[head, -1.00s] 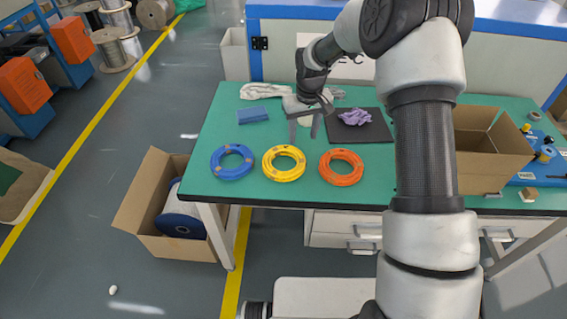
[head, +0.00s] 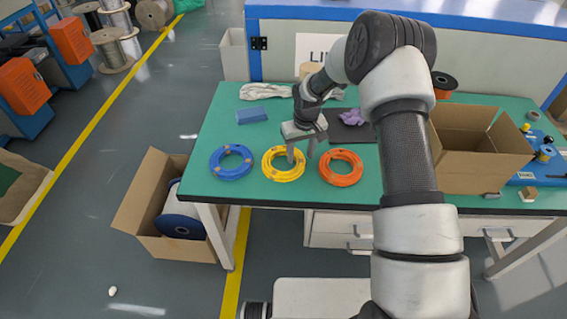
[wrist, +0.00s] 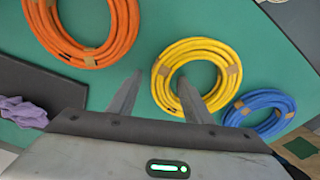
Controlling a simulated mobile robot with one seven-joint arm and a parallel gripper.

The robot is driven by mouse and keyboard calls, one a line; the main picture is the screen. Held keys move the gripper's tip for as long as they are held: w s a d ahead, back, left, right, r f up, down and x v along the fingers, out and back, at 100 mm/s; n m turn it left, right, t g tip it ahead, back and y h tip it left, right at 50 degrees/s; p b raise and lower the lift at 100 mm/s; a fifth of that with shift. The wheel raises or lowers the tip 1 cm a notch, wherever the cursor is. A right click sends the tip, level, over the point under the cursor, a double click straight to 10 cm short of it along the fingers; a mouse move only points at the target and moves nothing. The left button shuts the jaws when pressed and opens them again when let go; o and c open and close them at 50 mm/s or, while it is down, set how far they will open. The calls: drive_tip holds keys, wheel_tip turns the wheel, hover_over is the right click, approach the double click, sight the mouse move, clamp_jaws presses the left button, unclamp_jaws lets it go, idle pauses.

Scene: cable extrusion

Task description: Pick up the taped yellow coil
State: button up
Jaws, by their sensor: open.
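The yellow coil (head: 283,170) lies flat on the green table between the blue and orange coils. It has several tan tape pieces and also shows in the wrist view (wrist: 158,95). My gripper (head: 301,155) is open and empty. In the head view it hangs over the right rear part of the yellow coil. In the wrist view my fingers (wrist: 160,84) straddle the coil's near-left side, one finger outside the ring and the other over its lower part. I cannot tell how far the fingertips are above the table.
A blue coil (head: 231,160) and an orange coil (head: 341,167) flank the yellow one. A dark mat (head: 365,133) with a purple cloth (head: 353,116) lies behind. A blue block (head: 251,115) and a cardboard box (head: 470,160) are also on the green table (head: 300,198).

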clamp_jaws()
